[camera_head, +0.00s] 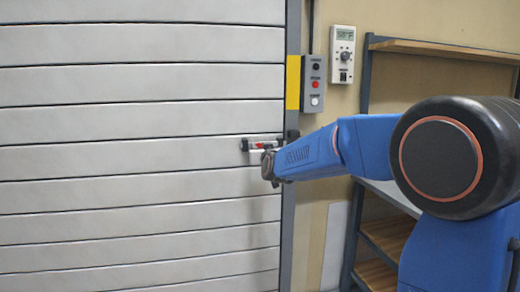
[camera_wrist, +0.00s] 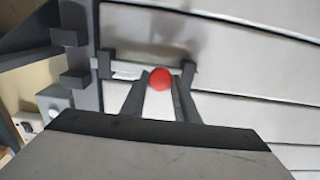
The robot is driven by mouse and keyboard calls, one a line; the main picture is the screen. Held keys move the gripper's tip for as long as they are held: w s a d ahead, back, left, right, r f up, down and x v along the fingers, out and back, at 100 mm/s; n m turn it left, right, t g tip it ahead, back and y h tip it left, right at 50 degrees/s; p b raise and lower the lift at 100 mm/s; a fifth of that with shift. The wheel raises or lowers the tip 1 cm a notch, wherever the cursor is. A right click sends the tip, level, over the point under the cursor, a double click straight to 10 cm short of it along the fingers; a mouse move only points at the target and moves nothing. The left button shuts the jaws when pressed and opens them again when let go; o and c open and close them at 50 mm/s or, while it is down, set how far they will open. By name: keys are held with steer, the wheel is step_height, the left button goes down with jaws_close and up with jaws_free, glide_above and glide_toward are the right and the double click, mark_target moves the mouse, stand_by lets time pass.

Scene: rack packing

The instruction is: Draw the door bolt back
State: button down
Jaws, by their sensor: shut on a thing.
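The door bolt (camera_head: 262,142) is a small metal bar in dark brackets on the right edge of a slatted grey door (camera_head: 140,120). It also shows in the wrist view (camera_wrist: 128,72), running between two dark brackets. A red knob (camera_wrist: 160,79) is on the bolt. My gripper (camera_wrist: 160,88) is at the bolt, its two dark fingers on either side of the red knob and shut on it. In the head view my gripper (camera_head: 268,160) partly hides the bolt's lower side.
A grey button box (camera_head: 316,83) and a pale control panel (camera_head: 342,55) are on the wall right of the door frame. Shelving (camera_head: 440,50) stands at the right, behind my arm. The door face left of the bolt is clear.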

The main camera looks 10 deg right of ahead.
steer(key=c, duration=1.4)
jaws_free()
steer(key=shift+s, duration=0.1)
steer(key=s, duration=1.7)
steer(key=shift+s, duration=0.15)
